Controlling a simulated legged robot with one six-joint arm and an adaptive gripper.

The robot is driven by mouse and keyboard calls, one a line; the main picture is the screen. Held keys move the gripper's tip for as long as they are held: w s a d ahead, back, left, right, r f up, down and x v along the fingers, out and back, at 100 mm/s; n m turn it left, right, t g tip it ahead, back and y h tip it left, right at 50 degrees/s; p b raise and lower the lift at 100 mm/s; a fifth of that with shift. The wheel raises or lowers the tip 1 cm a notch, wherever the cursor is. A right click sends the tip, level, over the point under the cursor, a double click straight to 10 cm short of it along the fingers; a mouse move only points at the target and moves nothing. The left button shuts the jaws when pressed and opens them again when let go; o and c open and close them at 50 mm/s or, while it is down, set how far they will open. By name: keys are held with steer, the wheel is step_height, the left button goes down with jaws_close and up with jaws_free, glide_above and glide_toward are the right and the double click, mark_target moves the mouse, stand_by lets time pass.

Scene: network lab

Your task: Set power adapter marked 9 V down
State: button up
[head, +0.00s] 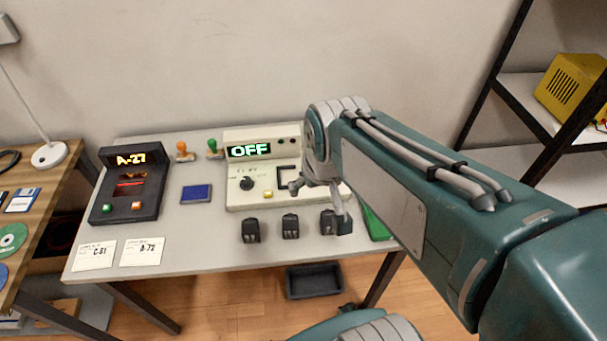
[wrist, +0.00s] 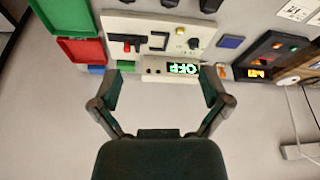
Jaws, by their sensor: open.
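Three black power adapters stand in a row near the front of the grey table: a left one (head: 250,231), a middle one (head: 290,226) and a right one (head: 327,222). Their markings are too small to read, so I cannot tell which is the 9 V one. My gripper (wrist: 162,88) is open, with nothing between its fingers in the wrist view. In the head view it hangs over the right part of the table, partly hidden by my arm. Dark adapters also show at the wrist view's top edge (wrist: 208,5).
A cream tester (head: 246,186) reading OFF stands at the back. A dark A-27 unit (head: 130,205), blue pad (head: 196,194), two stamps and two label cards are left of it. Red (wrist: 80,52) and green trays lie beside the tester. A black bin (head: 314,281) is below the table.

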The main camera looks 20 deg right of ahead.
steer(key=s+a+r+n+t, duration=0.1)
steer(key=s+a+r, duration=0.1)
steer(key=s, duration=0.3)
steer(key=shift+a+r+t, duration=0.25)
steer(key=shift+r+t, duration=0.05)
steer(key=shift+r, duration=0.3)
